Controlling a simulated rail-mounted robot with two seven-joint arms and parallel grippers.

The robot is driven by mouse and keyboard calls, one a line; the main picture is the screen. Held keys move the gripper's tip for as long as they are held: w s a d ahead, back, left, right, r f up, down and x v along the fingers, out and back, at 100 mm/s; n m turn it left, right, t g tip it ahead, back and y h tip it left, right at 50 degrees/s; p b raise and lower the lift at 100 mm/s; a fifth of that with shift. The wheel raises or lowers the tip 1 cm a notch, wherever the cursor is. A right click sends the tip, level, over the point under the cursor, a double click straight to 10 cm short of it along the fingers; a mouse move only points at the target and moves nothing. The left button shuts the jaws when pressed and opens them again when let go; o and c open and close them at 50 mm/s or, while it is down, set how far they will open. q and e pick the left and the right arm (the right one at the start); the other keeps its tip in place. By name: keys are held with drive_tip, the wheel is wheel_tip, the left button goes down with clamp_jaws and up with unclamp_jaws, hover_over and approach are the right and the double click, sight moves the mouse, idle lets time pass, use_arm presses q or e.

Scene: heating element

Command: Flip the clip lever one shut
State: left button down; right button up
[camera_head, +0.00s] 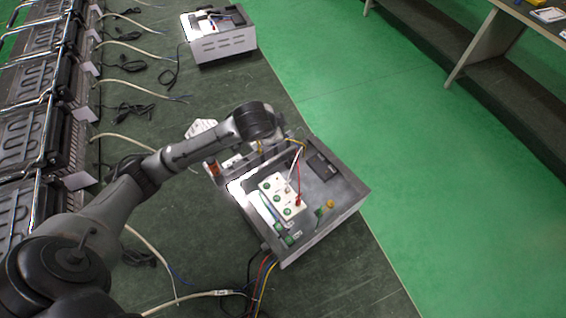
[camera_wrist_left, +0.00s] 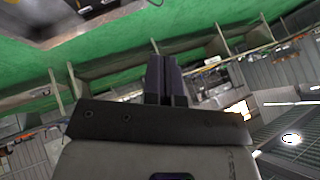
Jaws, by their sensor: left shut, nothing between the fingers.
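An open grey metal box (camera_head: 345,205) stands on the dark green bench. Inside it is a white terminal block (camera_head: 268,186) with several green round parts, and red and white wires rise from it. I cannot tell which small part is clip lever one. My left arm comes in from the left and its wrist hangs over the box's far-left side. My left gripper's fingers show in the wrist view (camera_wrist_left: 165,78), shut and empty, with no lever visible between or beside them. In the head view the fingertips are hidden or too small to make out. My right gripper is not in view.
Another grey box (camera_head: 222,42) stands farther back. Heater panels (camera_head: 28,135) line the left, with loose cables between. The green floor (camera_head: 340,90) on the right is clear.

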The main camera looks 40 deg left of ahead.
sight(293, 162)
use_arm(q)
drive_tip(key=a+f+n+g+h, duration=0.3)
drive_tip(key=a+f+n+h, duration=0.2)
drive_tip(key=f, duration=0.5)
drive_tip(key=shift+w+a+f+h, duration=0.2)
drive_tip(key=shift+w+h, duration=0.25)
drive_tip(key=shift+h, duration=0.75)
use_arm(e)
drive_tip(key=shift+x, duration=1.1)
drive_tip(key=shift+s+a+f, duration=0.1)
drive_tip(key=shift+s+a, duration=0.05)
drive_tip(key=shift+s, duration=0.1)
use_arm(q)
drive_tip(key=b+x, duration=0.1)
drive_tip(key=x, duration=0.9)
drive_tip(key=shift+b, duration=0.4)
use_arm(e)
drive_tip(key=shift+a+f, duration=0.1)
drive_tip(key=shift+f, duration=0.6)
